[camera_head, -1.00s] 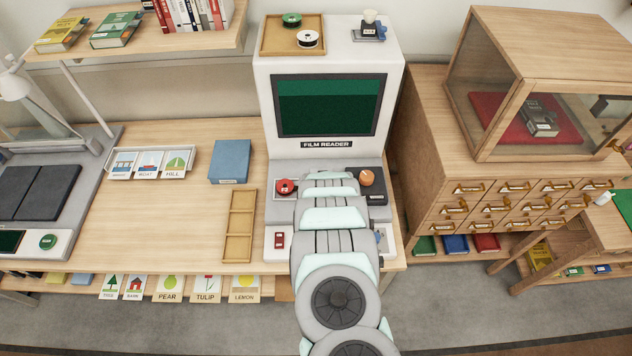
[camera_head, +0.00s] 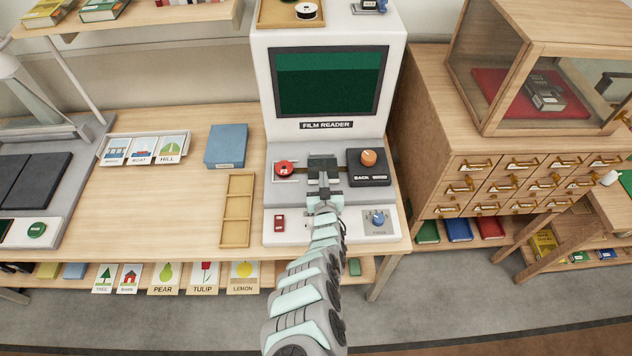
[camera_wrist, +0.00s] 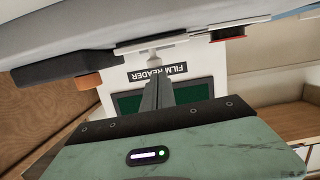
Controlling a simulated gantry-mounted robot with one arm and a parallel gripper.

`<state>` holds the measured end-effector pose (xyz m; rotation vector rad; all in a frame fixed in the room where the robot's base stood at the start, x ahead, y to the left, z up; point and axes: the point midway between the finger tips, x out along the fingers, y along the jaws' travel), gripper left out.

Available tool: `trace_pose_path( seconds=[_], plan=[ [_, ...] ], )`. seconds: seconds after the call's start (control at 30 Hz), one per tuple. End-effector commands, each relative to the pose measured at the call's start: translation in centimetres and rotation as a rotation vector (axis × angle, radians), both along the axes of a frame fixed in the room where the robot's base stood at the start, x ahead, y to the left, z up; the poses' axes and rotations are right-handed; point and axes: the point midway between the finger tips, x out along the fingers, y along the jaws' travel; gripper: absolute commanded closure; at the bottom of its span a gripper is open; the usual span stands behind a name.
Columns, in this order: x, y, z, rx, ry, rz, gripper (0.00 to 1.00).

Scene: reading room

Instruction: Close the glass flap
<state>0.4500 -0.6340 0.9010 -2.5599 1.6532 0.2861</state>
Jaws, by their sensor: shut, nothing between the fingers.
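The film reader (camera_head: 262,100) stands on the desk with a dark green screen. On its deck are a red reel (camera_head: 284,168) at left and a dark box with an orange knob (camera_head: 369,158) at right. My gripper (camera_head: 322,162) is shut and empty, between them over the deck, and hides much of that area. In the wrist view the reader appears upside down, and my shut fingers (camera_wrist: 157,96) point towards it. A thin pale plate edge with a small knob (camera_wrist: 150,46) shows close to the fingers; it may be the glass flap. I cannot tell its angle or whether they touch.
A wooden tray (camera_head: 236,232) and a blue box (camera_head: 226,146) lie left of the reader. A blue knob (camera_head: 378,218) is on its front deck. A glass display case (camera_head: 500,100) stands on a drawer cabinet (camera_head: 440,130) at right.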

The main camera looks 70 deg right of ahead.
Motion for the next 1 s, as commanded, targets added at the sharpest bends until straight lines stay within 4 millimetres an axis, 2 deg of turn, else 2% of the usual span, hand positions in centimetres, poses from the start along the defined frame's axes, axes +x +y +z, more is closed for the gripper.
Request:
trace_pose_path(
  seconds=[0.03, 0.2, 1.0],
  plan=[
    [-0.2, 0.0, -0.6, -0.009, -0.004, -0.003, 1.00],
    [-0.8, -0.3, -0.9, -0.033, -0.015, -0.012, 1.00],
    [-1.3, -0.1, -1.0, -0.041, -0.017, -0.017, 1.00]
  ],
)
